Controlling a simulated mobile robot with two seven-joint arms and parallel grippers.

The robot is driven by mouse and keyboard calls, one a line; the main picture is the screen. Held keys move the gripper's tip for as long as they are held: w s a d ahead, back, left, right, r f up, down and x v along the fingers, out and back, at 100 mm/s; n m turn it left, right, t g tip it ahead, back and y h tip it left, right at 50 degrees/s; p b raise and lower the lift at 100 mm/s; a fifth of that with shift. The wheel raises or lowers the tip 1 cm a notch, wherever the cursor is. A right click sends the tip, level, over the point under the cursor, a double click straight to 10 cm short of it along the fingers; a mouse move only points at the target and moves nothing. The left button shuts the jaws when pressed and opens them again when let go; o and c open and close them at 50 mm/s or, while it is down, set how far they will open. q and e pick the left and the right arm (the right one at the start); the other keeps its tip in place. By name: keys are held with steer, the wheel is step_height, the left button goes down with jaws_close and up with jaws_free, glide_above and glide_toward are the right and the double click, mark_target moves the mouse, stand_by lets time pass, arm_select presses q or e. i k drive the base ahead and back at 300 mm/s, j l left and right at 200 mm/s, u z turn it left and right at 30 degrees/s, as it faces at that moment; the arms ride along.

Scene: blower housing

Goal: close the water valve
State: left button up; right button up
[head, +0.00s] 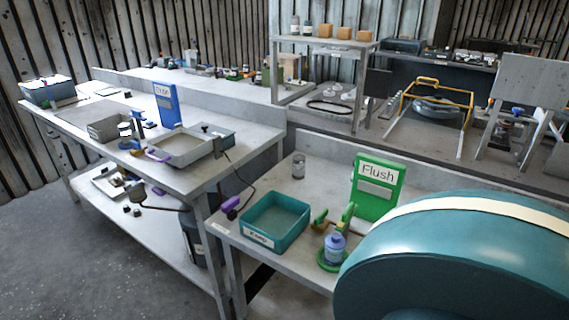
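A brass-coloured fitting (320,220) with an upright green lever (348,214) stands on the right-hand bench, in front of a green "Flush" sign (379,186). It looks like the water valve, but at this size I cannot be sure. A blue bottle (334,247) stands in a green round holder just in front of it and hides part of it. On the left bench, a blue sign (166,105) stands beside small blue and brass parts (130,143) that look like another fitting. Neither of my grippers is in view.
A large teal rounded housing (450,260) with a cream band fills the lower right. A teal tray (275,222), a clear jar (299,166) and a purple-handled tool (231,206) are on the right bench. Grey trays (180,147) sit on the left bench. Open floor (60,270) lies lower left.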

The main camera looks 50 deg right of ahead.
mark_target(319, 219)
steer(key=i, duration=1.65)
steer(key=i+z, duration=0.1)
steer(key=z, duration=0.4)
steer(key=i+z, duration=0.15)
steer(key=z, duration=0.35)
steer(key=j+z, duration=0.15)
steer(key=z, duration=2.15)
steer(key=i+j, duration=0.05)
steer(key=j, duration=0.05)
